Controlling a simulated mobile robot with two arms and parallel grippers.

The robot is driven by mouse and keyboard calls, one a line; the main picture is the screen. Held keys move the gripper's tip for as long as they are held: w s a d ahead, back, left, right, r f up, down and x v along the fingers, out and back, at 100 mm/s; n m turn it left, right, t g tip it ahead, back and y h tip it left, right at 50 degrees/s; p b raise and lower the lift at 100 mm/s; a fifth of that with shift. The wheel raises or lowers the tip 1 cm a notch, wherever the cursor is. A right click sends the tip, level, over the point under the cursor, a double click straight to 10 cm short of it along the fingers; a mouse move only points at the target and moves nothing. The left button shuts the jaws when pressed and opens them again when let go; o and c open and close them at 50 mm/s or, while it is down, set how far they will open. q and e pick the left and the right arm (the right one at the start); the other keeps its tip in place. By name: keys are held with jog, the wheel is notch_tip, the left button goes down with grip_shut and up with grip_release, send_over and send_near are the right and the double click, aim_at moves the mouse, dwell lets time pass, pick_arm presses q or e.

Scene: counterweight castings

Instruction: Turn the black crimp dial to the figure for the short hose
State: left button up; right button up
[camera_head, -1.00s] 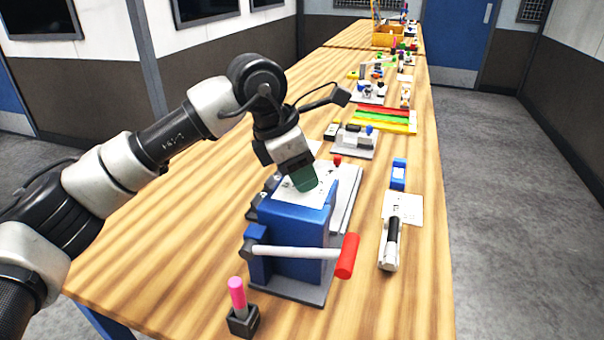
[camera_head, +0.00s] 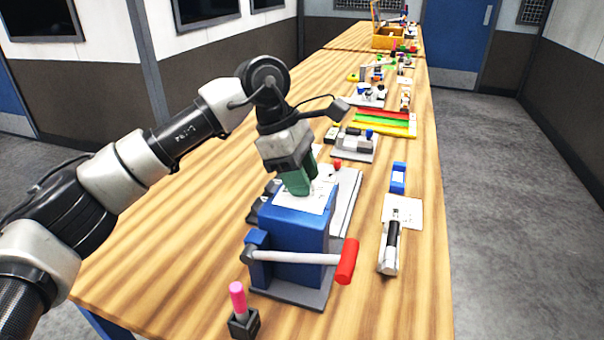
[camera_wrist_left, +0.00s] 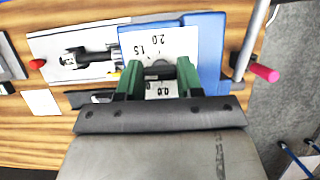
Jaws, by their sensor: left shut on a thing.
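The blue crimp press (camera_head: 290,236) stands on the near part of the wooden bench, with a white figure card (camera_head: 306,207) on its top. My left gripper (camera_head: 301,186) reaches down onto that card with its green fingers. In the left wrist view the fingers (camera_wrist_left: 159,80) are shut on the black crimp dial (camera_wrist_left: 160,71), which is mostly hidden between them. Figures on the card (camera_wrist_left: 180,42) appear upside down there, among them 1.5, 2.0 and 0.0. I cannot tell which figure the dial points to. My right gripper is not in view.
A lever with a red grip (camera_head: 347,261) sticks out at the press's front. A pink-handled tool (camera_head: 237,299) stands in a dark block nearby. A black-and-white tool (camera_head: 391,246) and a blue block (camera_head: 398,178) lie to the right. More fixtures line the bench behind.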

pick_arm(q)
jog(key=shift+r, duration=0.1)
jog(key=o, duration=0.9)
jog(key=shift+o, duration=0.2)
jog(key=v, duration=1)
jog(key=shift+a+r, duration=0.2)
jog(key=shift+r, duration=0.1)
jog(key=shift+w, duration=0.1)
